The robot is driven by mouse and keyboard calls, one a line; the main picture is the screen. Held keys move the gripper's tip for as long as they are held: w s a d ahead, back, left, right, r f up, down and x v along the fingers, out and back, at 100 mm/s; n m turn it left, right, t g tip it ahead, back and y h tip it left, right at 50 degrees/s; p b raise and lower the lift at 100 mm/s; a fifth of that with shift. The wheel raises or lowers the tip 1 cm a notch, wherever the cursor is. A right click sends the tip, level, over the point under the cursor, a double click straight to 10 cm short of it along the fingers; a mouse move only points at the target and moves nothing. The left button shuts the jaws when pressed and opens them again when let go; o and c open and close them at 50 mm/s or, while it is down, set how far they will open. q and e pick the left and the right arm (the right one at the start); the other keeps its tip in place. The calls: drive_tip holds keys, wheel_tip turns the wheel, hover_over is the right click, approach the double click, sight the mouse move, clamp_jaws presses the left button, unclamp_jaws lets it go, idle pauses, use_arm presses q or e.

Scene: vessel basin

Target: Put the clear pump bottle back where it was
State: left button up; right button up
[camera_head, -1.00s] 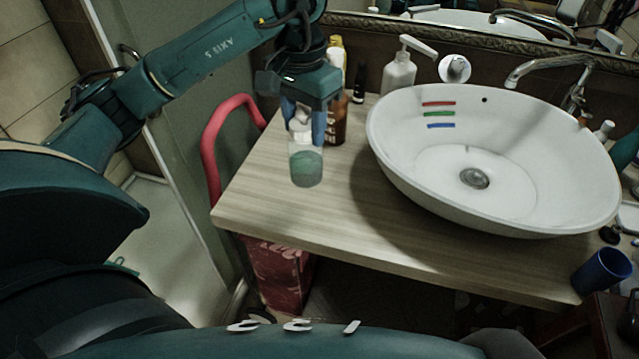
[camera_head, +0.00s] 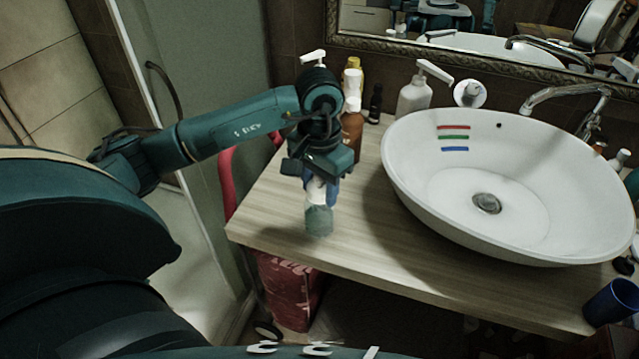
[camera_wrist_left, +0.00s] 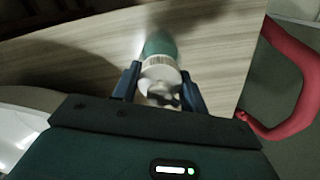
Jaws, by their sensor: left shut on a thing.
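The clear pump bottle (camera_head: 319,221) has a greenish lower body and a white top. My left gripper (camera_head: 321,186) is shut on its top, from above. The bottle is upright over the left part of the wooden counter (camera_head: 270,225); I cannot tell whether its base touches the wood. In the left wrist view the gripper's two blue fingers (camera_wrist_left: 158,84) flank the bottle's white collar, and its greenish body (camera_wrist_left: 160,45) shows beyond. My right gripper is not in view.
A brown bottle (camera_head: 351,125), a small dark bottle (camera_head: 375,103) and a white pump bottle (camera_head: 413,97) stand at the back. The white basin (camera_head: 540,215) fills the right. A red curved rail (camera_head: 228,185) is beside the counter's left edge. A blue cup (camera_head: 609,303) is at right.

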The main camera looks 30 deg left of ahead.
use_arm(q)
drive_tip(key=shift+f, duration=0.15)
drive_tip(key=o, duration=1.4)
drive_tip(key=shift+c, duration=0.2)
